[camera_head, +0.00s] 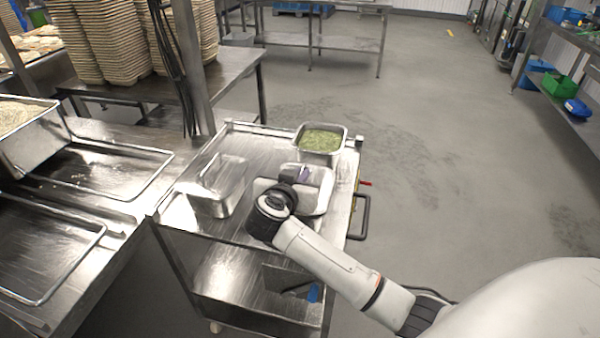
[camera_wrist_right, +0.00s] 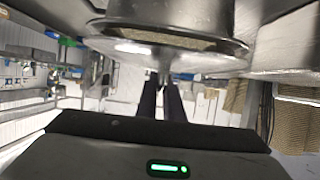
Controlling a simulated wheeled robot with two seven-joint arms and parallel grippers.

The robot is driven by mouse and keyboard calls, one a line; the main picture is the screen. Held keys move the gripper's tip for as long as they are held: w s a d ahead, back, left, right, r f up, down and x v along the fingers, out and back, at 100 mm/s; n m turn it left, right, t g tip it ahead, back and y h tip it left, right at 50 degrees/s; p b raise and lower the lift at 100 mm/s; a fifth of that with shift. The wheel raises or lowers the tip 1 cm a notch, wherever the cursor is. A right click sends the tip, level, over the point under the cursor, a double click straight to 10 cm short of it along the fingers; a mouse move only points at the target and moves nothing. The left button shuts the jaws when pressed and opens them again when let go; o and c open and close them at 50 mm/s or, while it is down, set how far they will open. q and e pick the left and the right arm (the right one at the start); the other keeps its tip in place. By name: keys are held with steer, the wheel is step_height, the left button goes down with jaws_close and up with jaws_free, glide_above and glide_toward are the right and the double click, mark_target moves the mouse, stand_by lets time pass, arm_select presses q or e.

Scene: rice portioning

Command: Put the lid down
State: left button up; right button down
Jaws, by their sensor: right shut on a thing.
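The lid (camera_head: 318,203) is a shiny steel sheet over the right part of the steel cart's top, partly hidden under my right wrist. My right gripper (camera_head: 303,174) is at the lid. In the right wrist view, its two dark fingers (camera_wrist_right: 163,100) are close together and shut on a small part of the lid (camera_wrist_right: 165,52), whose steel rim fills the top of the picture. Whether the lid touches the cart's top cannot be told. A steel pan with green food (camera_head: 321,139) stands just behind it. My left gripper is out of view.
An empty-looking steel pan (camera_head: 217,187) stands on the cart (camera_head: 190,208), left of the lid. At the left is a counter with steel trays (camera_head: 150,185) and a pan of pale grain (camera_head: 25,120). Stacked tan containers (camera_head: 85,40) stand behind. The floor right of the cart is clear.

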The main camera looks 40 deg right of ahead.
steer(key=shift+f, duration=0.15)
steer(key=c, duration=1.9)
jaws_free()
